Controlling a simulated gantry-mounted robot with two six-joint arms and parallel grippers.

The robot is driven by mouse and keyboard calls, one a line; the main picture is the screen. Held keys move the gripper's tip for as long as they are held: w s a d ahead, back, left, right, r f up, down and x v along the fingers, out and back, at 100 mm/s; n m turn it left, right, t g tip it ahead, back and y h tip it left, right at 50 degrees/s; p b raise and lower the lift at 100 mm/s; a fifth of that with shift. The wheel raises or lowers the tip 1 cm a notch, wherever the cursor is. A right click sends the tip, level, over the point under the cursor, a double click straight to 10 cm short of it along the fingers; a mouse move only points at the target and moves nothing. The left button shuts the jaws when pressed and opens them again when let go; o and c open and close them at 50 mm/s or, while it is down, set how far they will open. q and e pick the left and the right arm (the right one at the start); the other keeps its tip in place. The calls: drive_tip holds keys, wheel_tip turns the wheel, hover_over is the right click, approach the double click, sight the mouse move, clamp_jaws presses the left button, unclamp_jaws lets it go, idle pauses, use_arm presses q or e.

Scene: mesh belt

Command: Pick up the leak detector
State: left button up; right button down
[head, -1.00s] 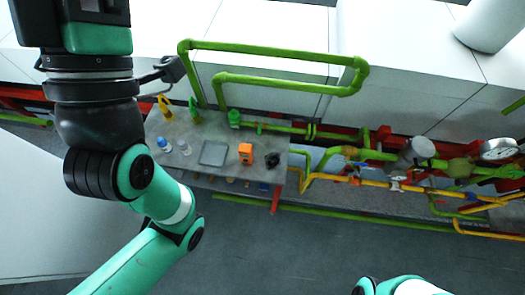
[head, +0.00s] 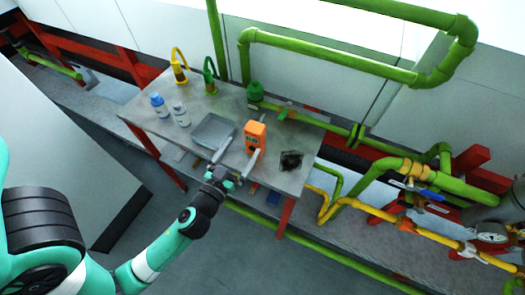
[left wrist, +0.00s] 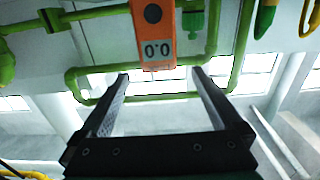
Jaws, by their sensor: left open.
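The leak detector is likely the orange device (head: 255,136) with a dark round spot, upright on the grey table (head: 215,106). In the left wrist view the orange device (left wrist: 155,30) shows a display reading 0.0 at the top middle. My left gripper (head: 241,154) is open at the table's front edge, its two fingers pointing toward the device. In the left wrist view the open left gripper (left wrist: 160,76) has nothing between its fingers, and the device appears just past the fingertips, roughly centred. My right gripper is not in view.
A grey tray (head: 213,132) lies left of the device and a black object (head: 291,160) right of it. A blue-capped bottle (head: 159,105), another bottle (head: 181,114), and yellow (head: 180,68) and green (head: 209,77) hooked items stand farther left. Green pipes (head: 330,55) run behind.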

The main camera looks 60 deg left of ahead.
sight(251, 134)
use_arm(q)
drive_tip(key=p+x, duration=0.1)
drive_tip(key=x, duration=0.1)
drive_tip(key=p+x, duration=0.1)
drive_tip(key=x, duration=0.1)
drive_tip(key=p+x, duration=0.1)
drive_tip(key=x, duration=0.1)
drive_tip(key=shift+w+a+r, duration=0.15)
drive_tip(key=shift+w+r, duration=0.15)
drive_tip(key=shift+r, duration=0.05)
drive_tip(key=shift+f, duration=0.1)
drive_tip(key=p+x, duration=0.1)
drive_tip(key=x, duration=0.4)
drive_tip(key=shift+w+a, duration=0.1)
drive_tip(key=shift+w, duration=0.15)
drive_tip(key=shift+c, duration=0.3)
clamp_jaws()
